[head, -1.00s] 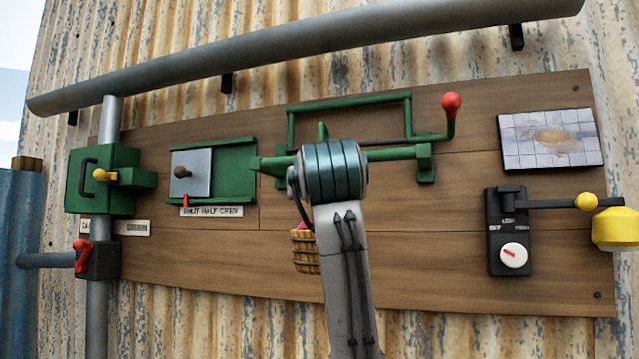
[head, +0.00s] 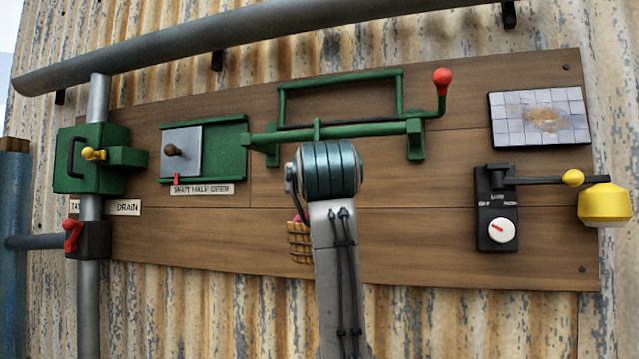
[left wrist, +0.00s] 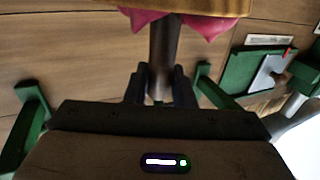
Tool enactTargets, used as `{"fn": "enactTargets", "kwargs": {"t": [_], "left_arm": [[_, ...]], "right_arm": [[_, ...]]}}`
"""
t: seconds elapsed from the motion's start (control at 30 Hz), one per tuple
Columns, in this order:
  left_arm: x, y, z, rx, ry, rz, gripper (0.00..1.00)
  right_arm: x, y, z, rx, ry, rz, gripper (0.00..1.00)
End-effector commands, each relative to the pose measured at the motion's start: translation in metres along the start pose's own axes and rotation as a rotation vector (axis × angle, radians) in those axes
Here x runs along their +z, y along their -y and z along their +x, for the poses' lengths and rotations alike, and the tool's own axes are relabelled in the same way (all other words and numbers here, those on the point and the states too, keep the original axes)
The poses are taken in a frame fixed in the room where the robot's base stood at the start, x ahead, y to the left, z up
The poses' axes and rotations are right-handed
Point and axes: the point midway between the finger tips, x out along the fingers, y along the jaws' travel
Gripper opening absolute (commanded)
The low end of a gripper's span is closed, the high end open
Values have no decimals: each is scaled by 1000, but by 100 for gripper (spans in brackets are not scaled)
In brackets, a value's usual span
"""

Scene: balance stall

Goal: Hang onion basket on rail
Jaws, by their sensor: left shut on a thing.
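The onion basket (head: 299,243) is a small woven tan basket with pink contents, partly hidden behind my left arm in the head view. The left wrist view shows its rim (left wrist: 190,6) and a dark upright handle. My left gripper (left wrist: 160,78) is shut on that handle. In the head view the gripper is hidden behind its own teal wrist. The green rail (head: 350,130) runs across the board just above my wrist, on green brackets. The basket is below the rail; I see no contact between them. My right gripper is not in view.
A red-knobbed green crank (head: 443,78) stands at the rail's right end. A green slide panel (head: 232,150) is to its left. A black dial box (head: 497,235) with a yellow-weighted lever is at the right. A grey pipe (head: 250,48) crosses above.

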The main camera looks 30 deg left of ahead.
Motion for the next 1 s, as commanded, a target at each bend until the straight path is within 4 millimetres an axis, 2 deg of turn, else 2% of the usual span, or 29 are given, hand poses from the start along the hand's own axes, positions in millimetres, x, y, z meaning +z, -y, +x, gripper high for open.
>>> {"fn": "enactTargets", "kwargs": {"t": [0.17, 0.2, 0.3, 0.33, 0.67, 0.77, 1.0], "left_arm": [[-1, 0, 0, 0, -1, 0, 0], [-1, 0, 0, 0, -1, 0, 26], [-1, 0, 0, 0, -1, 0, 45], [-1, 0, 0, 0, -1, 0, 47], [1, 0, -4, 1, -1, -1, 47], [2, -1, -16, 2, -4, -4, 47], [4, -1, -65, 4, -5, -4, 47]], "right_arm": [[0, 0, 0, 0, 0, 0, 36], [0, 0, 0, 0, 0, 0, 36], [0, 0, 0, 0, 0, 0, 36], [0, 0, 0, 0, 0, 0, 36], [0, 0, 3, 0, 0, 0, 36], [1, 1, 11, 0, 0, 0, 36], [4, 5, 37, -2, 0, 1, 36]]}}
